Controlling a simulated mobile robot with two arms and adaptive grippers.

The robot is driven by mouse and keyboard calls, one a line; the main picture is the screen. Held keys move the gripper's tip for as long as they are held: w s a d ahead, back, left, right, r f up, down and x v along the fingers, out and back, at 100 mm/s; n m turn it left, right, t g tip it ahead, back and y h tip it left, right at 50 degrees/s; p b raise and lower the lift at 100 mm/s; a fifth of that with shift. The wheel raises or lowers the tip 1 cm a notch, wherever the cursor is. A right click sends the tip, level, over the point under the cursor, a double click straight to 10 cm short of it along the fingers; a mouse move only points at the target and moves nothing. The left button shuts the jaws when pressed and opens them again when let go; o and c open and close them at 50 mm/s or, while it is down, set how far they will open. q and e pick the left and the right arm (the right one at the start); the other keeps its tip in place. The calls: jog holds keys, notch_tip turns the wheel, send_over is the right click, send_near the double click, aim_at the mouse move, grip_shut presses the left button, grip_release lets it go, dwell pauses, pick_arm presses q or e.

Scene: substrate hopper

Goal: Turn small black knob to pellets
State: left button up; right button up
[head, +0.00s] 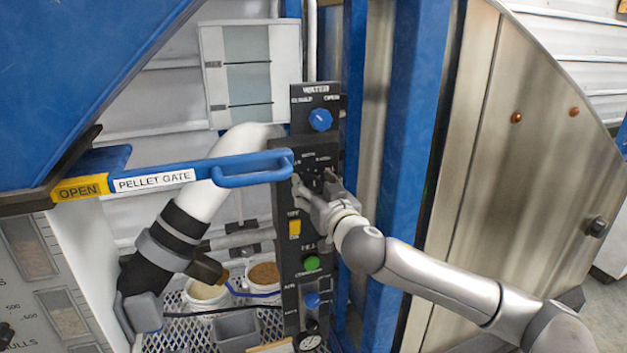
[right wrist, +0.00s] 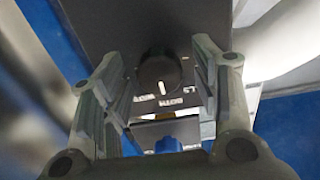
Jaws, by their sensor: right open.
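The small black knob (right wrist: 158,72) sits on the black control panel (head: 290,240), between and ahead of my right gripper's fingers in the right wrist view. Its white pointer mark aims down there, towards the upside-down label BOTH (right wrist: 172,104). Other labels beside it are partly hidden by the fingers. My right gripper (head: 318,184) is open in front of the panel, below the blue water knob (head: 320,119), and covers most of the small knob in the head view. It also shows in the right wrist view (right wrist: 158,60), with a finger on each side of the knob. Contact cannot be told.
A blue pellet gate handle (head: 252,170) reaches across close to my right gripper's left. Below are a yellow switch (head: 294,228), green button (head: 311,263) and another blue knob (head: 312,300). A blue post (head: 405,150) stands right of the panel. Buckets (head: 207,293) stand lower left.

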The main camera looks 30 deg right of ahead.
jog(key=shift+w+d, duration=0.1)
jog(key=shift+w, duration=0.3)
jog(key=c, duration=1)
